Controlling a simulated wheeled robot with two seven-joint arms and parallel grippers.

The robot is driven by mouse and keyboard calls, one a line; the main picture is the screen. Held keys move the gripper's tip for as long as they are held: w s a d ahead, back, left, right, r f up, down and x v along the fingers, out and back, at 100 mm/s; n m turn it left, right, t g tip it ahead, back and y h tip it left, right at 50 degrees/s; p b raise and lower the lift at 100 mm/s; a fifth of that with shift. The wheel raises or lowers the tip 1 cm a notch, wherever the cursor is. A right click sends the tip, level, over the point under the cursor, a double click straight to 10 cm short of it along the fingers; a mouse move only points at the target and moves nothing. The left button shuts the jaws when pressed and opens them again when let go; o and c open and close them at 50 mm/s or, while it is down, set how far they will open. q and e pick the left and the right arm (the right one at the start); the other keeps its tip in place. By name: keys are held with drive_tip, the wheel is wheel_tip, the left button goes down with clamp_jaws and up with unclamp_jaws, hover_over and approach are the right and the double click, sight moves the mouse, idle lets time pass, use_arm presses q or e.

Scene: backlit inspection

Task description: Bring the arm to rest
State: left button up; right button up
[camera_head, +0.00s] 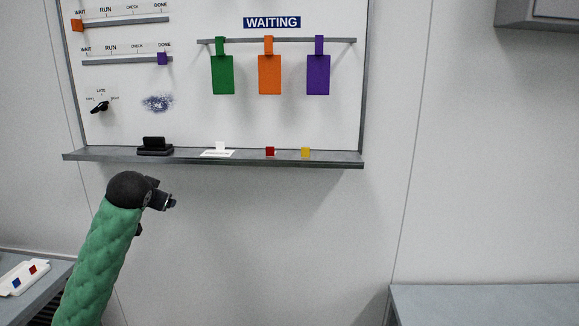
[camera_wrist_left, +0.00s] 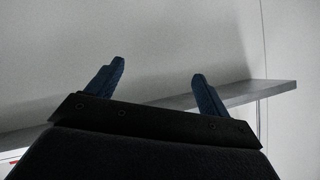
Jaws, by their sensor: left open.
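My left arm, in a green quilted sleeve, comes up from the lower left in the head view. Its left gripper (camera_head: 173,203) is in front of the wall, below the grey ledge of the whiteboard, and points right. In the left wrist view the two blue-grey fingers of the left gripper (camera_wrist_left: 160,78) stand wide apart with nothing between them. The grey ledge (camera_wrist_left: 265,92) shows behind the fingers there. My right gripper is in neither view.
The whiteboard (camera_head: 210,121) carries sliders, a dark knob (camera_head: 100,106) and green, orange and purple hanging tags. Its ledge (camera_head: 335,157) holds a black eraser-like block (camera_head: 154,146), a white card holder, and red and yellow cubes. Side tables stand lower left and right. Wall below the ledge is clear.

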use_arm(q)
drive_tip(key=s+d+f+g+h, duration=0.1)
drive_tip(key=s+d+f, duration=0.5)
drive_tip(key=f, duration=0.5)
drive_tip(key=s+d+f+g+h, duration=0.15)
drive_tip(key=s+d+f, duration=0.25)
drive_tip(key=s+f, duration=0.5)
drive_tip(key=s+d+f+g, duration=0.2)
drive_tip(key=s+d+f, duration=0.4)
drive_tip(key=f, duration=0.6)
drive_tip(key=s+d+f+g, duration=0.1)
drive_tip(key=s+f+g, duration=0.1)
drive_tip(key=s+f, duration=0.4)
drive_tip(key=s+d+f+g+h, duration=0.1)
drive_tip(key=s+f, duration=0.6)
drive_tip(key=s, duration=0.7)
drive_tip(key=s+d+f+g, duration=0.3)
drive_tip(key=s+f, duration=0.4)
drive_tip(key=s, duration=0.3)
drive_tip(key=shift+n, duration=0.3)
